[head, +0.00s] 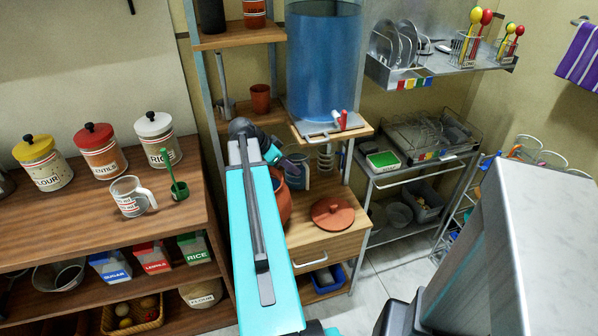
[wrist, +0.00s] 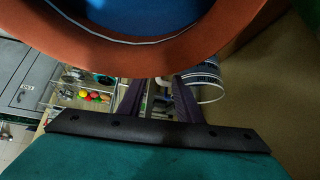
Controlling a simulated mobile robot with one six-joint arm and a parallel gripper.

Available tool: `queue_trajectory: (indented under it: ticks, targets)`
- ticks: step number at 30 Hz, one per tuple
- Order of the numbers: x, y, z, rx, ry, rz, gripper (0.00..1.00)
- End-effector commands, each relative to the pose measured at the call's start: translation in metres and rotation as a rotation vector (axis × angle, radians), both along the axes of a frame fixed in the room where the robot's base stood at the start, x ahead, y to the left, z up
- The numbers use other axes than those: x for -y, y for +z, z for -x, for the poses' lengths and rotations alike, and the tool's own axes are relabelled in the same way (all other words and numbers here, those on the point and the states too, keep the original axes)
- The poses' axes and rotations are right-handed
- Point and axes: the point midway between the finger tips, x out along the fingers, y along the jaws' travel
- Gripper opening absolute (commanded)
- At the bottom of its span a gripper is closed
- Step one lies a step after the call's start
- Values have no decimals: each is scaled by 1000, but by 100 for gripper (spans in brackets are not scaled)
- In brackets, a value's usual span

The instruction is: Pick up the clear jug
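A clear jug (head: 297,177) with a bluish tint stands on the wooden cabinet under the water tank in the head view, partly hidden by my gripper (head: 286,165). In the wrist view, what looks like its clear round rim (wrist: 210,92) shows just right of the right finger. My gripper (wrist: 158,92) has its two dark fingers apart, with background showing between them. The jug appears beside the fingers, not between them; whether they touch cannot be told. Another clear measuring jug (head: 129,197) with red marks stands on the left counter.
An orange clay pot (head: 281,205) is partly behind my arm, and its rim (wrist: 130,62) fills the wrist view's top. Its lid (head: 333,213) lies on the cabinet (head: 318,247). The blue water tank (head: 323,65) with its tap (head: 342,119) stands above.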

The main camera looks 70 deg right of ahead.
Motion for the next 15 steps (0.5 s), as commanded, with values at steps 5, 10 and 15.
queue_trajectory:
  ticks: [5, 10, 15]
  targets:
    - [12, -19, 11, -1, -3, -2, 32]
    - [21, -33, 18, -1, -2, -1, 32]
    - [23, -37, 20, 0, -2, 0, 32]
